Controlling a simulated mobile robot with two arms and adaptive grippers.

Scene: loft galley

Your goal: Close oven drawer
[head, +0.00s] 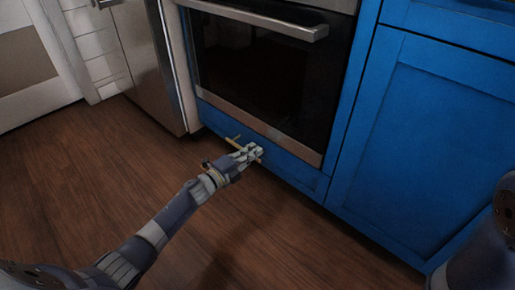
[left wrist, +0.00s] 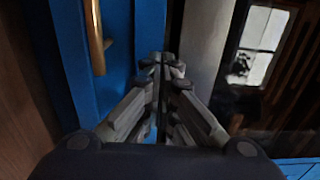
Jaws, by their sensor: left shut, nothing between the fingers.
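The blue oven drawer (head: 218,119) is the low panel under the oven, with a brass bar handle (head: 233,143). Its front looks about flush with the cabinet; I cannot tell if a small gap remains. My left gripper (head: 257,153) is shut and empty at the drawer front, over the right part of the handle, which it partly hides. In the left wrist view the shut fingertips (left wrist: 164,62) point at the blue drawer front (left wrist: 137,40), beside the brass handle (left wrist: 96,40). Contact with the front is unclear. My right gripper is out of view.
The oven door (head: 270,65) above is shut, with dark glass and a steel handle (head: 262,20). A blue cabinet (head: 425,140) stands to the right and a steel appliance (head: 146,65) to the left. The wooden floor (head: 80,170) in front is clear.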

